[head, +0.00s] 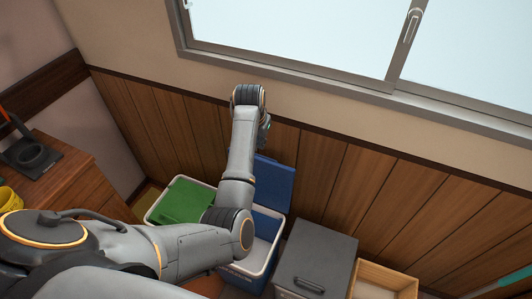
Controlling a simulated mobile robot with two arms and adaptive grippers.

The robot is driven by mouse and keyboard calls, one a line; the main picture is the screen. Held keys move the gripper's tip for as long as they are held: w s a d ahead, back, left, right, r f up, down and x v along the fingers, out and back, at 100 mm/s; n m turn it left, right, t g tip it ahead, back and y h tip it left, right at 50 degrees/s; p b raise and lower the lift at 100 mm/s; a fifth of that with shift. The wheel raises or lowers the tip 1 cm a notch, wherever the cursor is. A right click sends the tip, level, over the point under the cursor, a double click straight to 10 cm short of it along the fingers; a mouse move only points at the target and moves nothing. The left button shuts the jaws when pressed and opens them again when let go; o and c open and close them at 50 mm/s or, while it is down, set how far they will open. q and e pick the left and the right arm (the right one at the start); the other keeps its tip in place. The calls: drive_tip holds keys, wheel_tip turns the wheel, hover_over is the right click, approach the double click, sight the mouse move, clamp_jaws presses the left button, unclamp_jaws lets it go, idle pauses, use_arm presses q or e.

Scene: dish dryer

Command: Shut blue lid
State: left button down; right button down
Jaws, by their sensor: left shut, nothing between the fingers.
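The blue lid (275,187) stands raised at the back of a blue cooler box with a white rim (268,236), so the box is open. My left arm reaches over the box and hides part of the lid and of the opening. My left gripper (265,130) is at the far end of the arm, above and behind the lid by the wooden wall. It is mostly hidden behind the wrist; it is shut and holds nothing. I cannot tell if it touches the lid. My right gripper is not in view.
A box with a green lid (184,202) stands left of the blue one. A dark grey box with a handle (317,258) stands close on its right, then an open wooden crate (388,279). A wooden cabinet (70,180) is at the left. The panelled wall (340,165) closes off the back.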

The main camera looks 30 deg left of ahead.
use_arm(q)
drive_tip(key=w+x, duration=0.1)
drive_tip(key=x, duration=0.8)
drive_tip(key=shift+d+f+b, duration=0.25)
drive_tip(key=shift+b, duration=0.1)
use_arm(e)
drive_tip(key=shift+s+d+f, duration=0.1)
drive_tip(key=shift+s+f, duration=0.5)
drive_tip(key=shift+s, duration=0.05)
